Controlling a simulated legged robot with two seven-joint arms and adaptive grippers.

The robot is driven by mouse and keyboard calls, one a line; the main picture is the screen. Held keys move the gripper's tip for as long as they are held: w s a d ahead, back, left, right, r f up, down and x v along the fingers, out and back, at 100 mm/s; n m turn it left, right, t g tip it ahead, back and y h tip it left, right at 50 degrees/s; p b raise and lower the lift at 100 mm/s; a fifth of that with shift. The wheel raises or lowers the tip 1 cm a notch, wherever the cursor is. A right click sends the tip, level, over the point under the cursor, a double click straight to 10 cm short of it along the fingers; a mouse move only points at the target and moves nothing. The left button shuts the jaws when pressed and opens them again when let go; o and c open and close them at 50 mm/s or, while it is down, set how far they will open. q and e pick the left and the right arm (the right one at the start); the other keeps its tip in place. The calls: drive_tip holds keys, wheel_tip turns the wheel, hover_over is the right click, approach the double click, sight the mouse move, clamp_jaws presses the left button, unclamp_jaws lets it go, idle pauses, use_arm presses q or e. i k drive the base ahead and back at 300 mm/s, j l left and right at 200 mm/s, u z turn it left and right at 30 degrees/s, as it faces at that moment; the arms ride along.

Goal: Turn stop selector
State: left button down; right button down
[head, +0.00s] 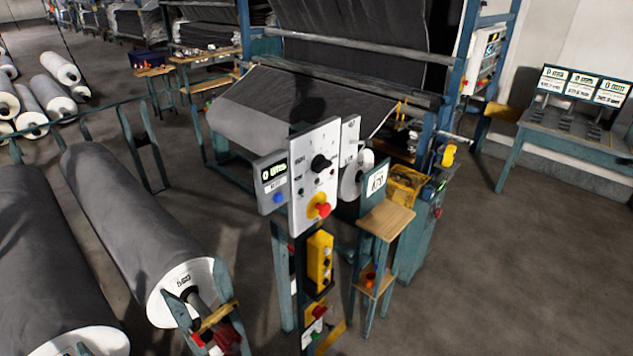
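A white control panel (314,178) stands upright on a post near the middle of the head view. A black rotary selector knob (320,163) sits on its upper half. Below it, a red knob (322,209) stands on a yellow round plate (312,204) at the panel's lower edge. The panel lettering is too small to read, so I cannot tell which control carries the stop label. A grey box with a lit green display (274,170) and a blue button (278,197) adjoins the panel's left side. Neither of my grippers shows in this view.
A yellow button box (320,258) hangs below the panel. A small wooden-topped stand (386,220) is close on its right. A large grey roll (125,220) lies on a stand at left. The floor (500,270) at right is open.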

sight(319, 164)
drive_tip(key=u, duration=0.5)
drive_tip(key=i+l+u, duration=0.1)
drive_tip(key=l+u, duration=1.25)
